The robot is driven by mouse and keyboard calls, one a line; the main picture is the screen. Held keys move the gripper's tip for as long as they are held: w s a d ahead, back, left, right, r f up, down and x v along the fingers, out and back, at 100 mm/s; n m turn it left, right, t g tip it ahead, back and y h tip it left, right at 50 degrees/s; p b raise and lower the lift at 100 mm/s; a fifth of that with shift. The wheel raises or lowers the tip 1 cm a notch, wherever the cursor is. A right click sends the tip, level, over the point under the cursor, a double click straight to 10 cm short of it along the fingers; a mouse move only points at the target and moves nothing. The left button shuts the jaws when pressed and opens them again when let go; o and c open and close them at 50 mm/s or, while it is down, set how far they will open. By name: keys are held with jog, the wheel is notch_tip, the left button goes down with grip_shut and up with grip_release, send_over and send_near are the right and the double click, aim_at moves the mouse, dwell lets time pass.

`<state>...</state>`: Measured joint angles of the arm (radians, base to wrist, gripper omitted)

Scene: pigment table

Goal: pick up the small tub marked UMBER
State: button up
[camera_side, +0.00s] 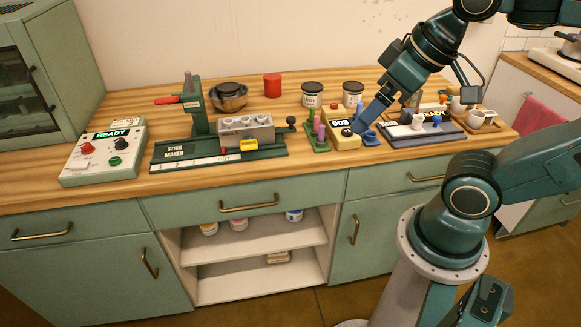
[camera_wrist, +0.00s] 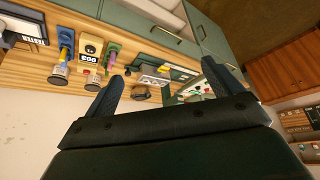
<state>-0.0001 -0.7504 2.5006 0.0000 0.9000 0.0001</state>
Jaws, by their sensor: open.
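I cannot read UMBER on any tub. Two white tubs with dark lids stand at the back of the bench, a left one (camera_side: 312,94) and a right one (camera_side: 352,93); their labels are too small to read. Tubs with a yellow (camera_side: 208,229), a red (camera_side: 239,222) and a blue band (camera_side: 294,215) sit on the upper shelf below the counter. My gripper (camera_side: 363,130) is over the bench near the yellow 003 device, in front of the right lidded tub. In the wrist view my gripper (camera_wrist: 162,70) has its fingers wide apart, with nothing held between them.
The yellow 003 device (camera_side: 343,141) and pink-and-green stand (camera_side: 318,138) are close to my gripper. A tray with cups (camera_side: 425,133) is right.

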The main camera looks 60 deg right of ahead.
dwell(0.5)
jog(key=w+d+r+m, duration=0.25)
jog(key=w+d, duration=0.25)
jog(key=w, duration=0.5)
jog(key=m+g+h, duration=0.2)
jog(key=m, duration=0.2)
send_over(314, 86)
jog(key=s+a, duration=0.2)
jog(key=s, duration=0.2)
notch_tip(314, 86, down, 14)
jog(key=f, duration=0.1)
jog(key=shift+w+r+n, duration=0.2)
jog(key=shift+r+n, duration=0.05)
jog(key=shift+f, duration=0.1)
jog(key=shift+x, duration=4.2)
